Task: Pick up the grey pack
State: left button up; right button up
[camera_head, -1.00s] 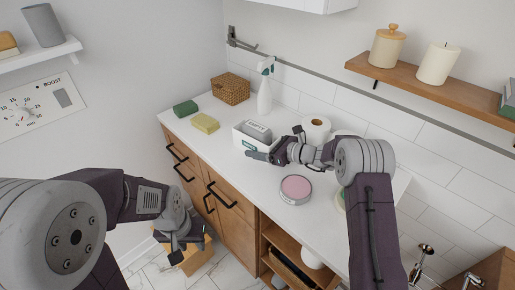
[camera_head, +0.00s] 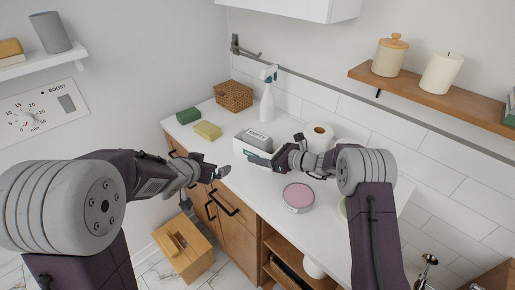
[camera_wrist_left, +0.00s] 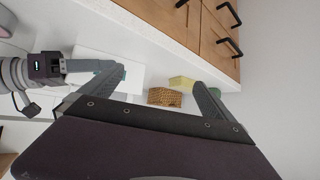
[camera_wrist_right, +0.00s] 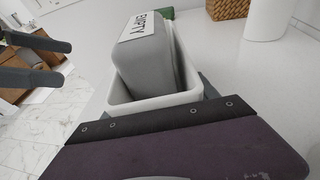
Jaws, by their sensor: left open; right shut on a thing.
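The grey pack (camera_head: 260,137), labelled EMPTY, sits in a white open box (camera_head: 239,147) on the counter. In the right wrist view the pack (camera_wrist_right: 150,60) stands tilted inside the box (camera_wrist_right: 185,98), its lower part hidden by the walls. My right gripper (camera_head: 262,158) is at the box's near side, shut on the box; its fingers are partly hidden. My left gripper (camera_head: 217,171) is open and empty at the counter's front edge, left of the box and apart from it. The left wrist view shows its spread fingers (camera_wrist_left: 160,82).
A pink-topped round tin (camera_head: 298,197), a paper roll (camera_head: 318,138), a spray bottle (camera_head: 267,103), a wicker basket (camera_head: 234,96), a yellow sponge (camera_head: 208,131) and a green block (camera_head: 188,116) stand on the counter. A wooden stool (camera_head: 184,255) is on the floor below.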

aim_at(254, 138)
pick_arm(q)
jog(key=w+d+r+m+h, duration=0.35)
jog(key=d+r+h, duration=0.25)
jog(key=d, duration=0.3)
jog(key=shift+m+t, duration=0.25)
jog(key=shift+t, duration=0.05)
jog(key=x, duration=1.1)
jog(key=shift+w, duration=0.1)
jog(key=shift+r, duration=0.1)
jog(key=c, duration=1)
jog(key=shift+o, duration=0.2)
notch_tip(254, 138, up, 10)
jog(key=shift+r, duration=0.1)
pick_arm(e)
jog(key=o, duration=1)
jog(key=shift+o, duration=0.2)
jog(key=shift+d, duration=0.1)
